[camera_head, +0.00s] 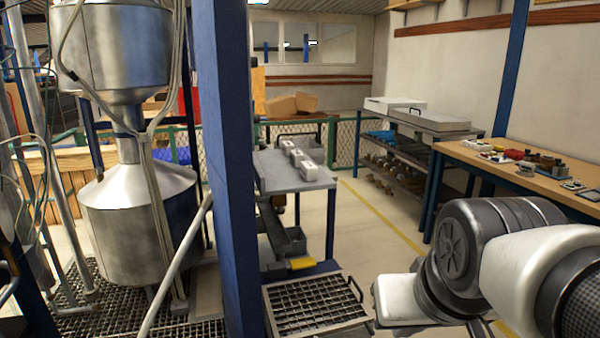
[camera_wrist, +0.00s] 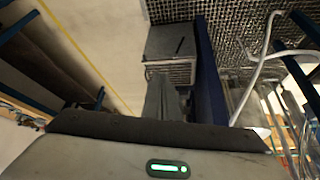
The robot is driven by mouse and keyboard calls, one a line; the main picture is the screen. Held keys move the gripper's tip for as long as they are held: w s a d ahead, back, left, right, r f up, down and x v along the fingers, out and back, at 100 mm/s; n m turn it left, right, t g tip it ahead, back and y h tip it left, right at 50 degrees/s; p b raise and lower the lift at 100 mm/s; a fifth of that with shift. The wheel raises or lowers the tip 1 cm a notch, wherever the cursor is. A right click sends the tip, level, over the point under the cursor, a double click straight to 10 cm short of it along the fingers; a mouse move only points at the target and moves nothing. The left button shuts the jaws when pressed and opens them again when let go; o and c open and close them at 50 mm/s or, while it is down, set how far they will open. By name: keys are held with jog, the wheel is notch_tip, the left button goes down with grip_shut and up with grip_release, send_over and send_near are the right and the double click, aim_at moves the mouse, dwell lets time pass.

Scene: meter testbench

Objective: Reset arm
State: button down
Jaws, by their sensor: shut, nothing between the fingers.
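My arm reaches in from the right side of the head view, with its dark, ribbed joint and white links in the foreground; no fingers can be made out there. In the wrist view, the pale housing of my gripper (camera_wrist: 163,82) fills the bottom edge, with a dark bar and a small green light. The grey fingers stick out from the middle of it, shut, with nothing between them. They point toward the floor area beside the blue post and hang free, touching nothing that I can see.
A blue post (camera_head: 228,170) stands mid-view, beside a steel tank (camera_head: 140,225) and pipes. A grid tray (camera_head: 315,305) lies low, left of my arm. A grey table (camera_head: 290,180) holds white boxes. A wooden workbench (camera_head: 520,178) with small parts runs along the right. Floor between is clear.

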notch_tip(320, 180, up, 28)
jog(key=s+p, duration=0.2)
jog(key=p, duration=2.6)
jog(key=shift+s+a+f, duration=0.25)
jog(key=shift+a, duration=0.05)
